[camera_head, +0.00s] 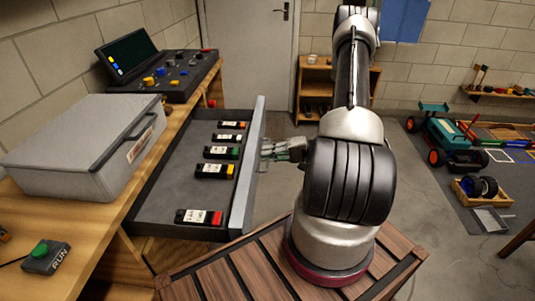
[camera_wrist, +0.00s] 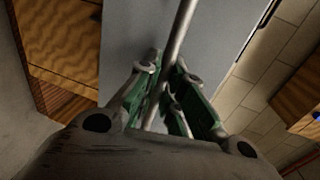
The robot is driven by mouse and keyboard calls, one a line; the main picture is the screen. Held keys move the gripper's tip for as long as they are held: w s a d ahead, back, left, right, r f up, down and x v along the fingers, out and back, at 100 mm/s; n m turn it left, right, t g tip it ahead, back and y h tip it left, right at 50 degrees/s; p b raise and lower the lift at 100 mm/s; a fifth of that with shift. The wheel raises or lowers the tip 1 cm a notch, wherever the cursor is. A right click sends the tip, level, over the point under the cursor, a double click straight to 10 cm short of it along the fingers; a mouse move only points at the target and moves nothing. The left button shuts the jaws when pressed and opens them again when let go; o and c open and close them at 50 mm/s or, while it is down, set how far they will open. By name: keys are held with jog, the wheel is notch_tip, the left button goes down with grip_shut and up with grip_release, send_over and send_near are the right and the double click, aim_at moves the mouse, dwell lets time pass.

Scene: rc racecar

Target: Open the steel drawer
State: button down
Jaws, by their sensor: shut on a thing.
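The steel drawer (camera_head: 246,178) is pulled well out from the wooden bench in the head view, and its dark tray shows. Several black battery packs with coloured ends lie inside it. My gripper (camera_head: 284,149) is at the outer face of the drawer front, partly hidden behind my arm. In the wrist view the grey drawer front (camera_wrist: 125,48) fills the middle. A steel bar handle (camera_wrist: 181,30) runs between the green-padded fingers of my gripper (camera_wrist: 166,92), which is shut on it.
A grey case (camera_head: 70,145) sits on the bench beside the drawer, with a control panel (camera_head: 160,72) behind it. A small wooden shelf (camera_head: 316,92) stands at the back. A toy car (camera_head: 447,135) is on a mat at the right.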

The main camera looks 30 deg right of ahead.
jog(key=c, duration=1.5)
grip_release()
jog(key=v, duration=1.2)
